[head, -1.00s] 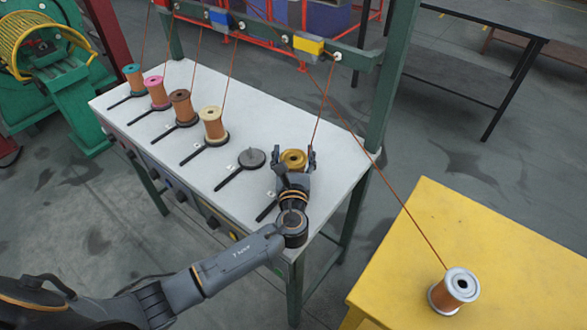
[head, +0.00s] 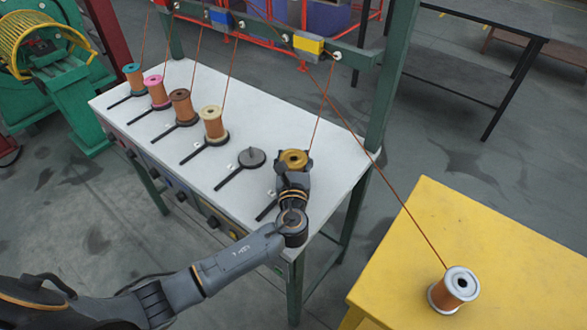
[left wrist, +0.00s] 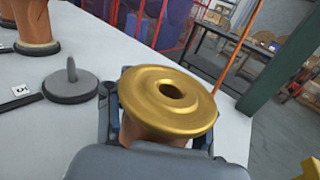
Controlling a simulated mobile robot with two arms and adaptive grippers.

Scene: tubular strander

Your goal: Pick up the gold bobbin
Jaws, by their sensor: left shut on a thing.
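The gold bobbin (head: 294,158) stands upright at the right end of the white table. In the left wrist view its gold top flange with a central hole (left wrist: 169,100) fills the middle, with copper winding just below it. My left gripper (head: 293,172) is shut on the bobbin from the near side. Its fingers lie on both sides of the winding, under the flange, and are partly hidden by it. The base under the gold bobbin is hidden. My right gripper is in neither view.
An empty grey spindle (head: 252,157) is left of the gold bobbin, then a cream-flanged bobbin (head: 214,125) and several others. A green post (head: 385,90) rises behind on the right. A silver-flanged bobbin (head: 455,290) stands on the yellow table (head: 500,240).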

